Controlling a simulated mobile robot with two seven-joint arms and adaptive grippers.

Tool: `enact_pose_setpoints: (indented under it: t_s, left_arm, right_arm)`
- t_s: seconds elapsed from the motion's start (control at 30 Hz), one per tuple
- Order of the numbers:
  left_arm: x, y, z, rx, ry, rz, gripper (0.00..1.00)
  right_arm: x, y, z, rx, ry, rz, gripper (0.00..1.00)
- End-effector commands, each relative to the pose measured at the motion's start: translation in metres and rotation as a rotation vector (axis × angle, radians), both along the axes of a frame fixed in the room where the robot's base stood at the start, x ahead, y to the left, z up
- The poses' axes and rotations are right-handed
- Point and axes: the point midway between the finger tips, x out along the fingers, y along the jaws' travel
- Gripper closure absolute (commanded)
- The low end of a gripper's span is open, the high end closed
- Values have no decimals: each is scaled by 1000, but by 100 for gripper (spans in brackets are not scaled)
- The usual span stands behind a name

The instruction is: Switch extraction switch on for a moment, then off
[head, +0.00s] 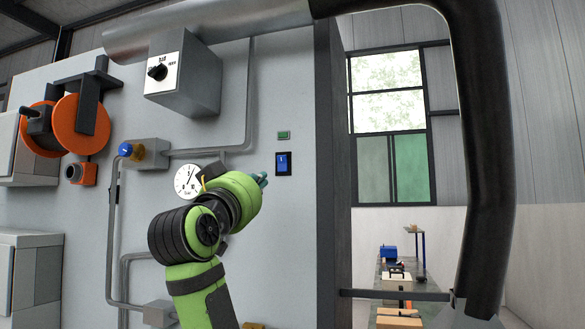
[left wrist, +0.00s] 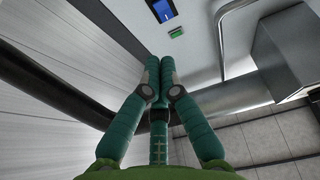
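The extraction switch is probably the blue rocker in a black frame (head: 283,163) on the grey wall panel, below a small green label (head: 283,134). A white mark shows on the rocker; I cannot tell whether it is on or off. My left gripper (head: 263,180) is just left of and slightly below the switch in the head view, apparently in front of the panel. In the left wrist view its fingers (left wrist: 160,76) are together with nothing between them. The switch (left wrist: 161,9) is at the top edge there, beyond the fingertips, with the green label (left wrist: 177,32) below it. My right gripper is not in view.
A thick dark pipe (head: 480,150) hangs at right. Wall around the switch is clear.

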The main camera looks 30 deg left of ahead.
Motion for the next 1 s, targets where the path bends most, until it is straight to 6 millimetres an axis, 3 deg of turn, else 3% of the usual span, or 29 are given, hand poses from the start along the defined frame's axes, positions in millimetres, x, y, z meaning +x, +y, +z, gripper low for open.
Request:
enact_pose_setpoints:
  t_s: [0.5, 0.67, 1.0]
  left_arm:
    - [1, 2, 10, -2, -10, -1, 100]
    - [23, 7, 22, -3, -7, -2, 100]
    - [89, 22, 51, -3, -6, -2, 100]
  right_arm:
    - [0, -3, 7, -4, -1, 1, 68]
    - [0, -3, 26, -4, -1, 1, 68]
    - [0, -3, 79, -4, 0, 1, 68]
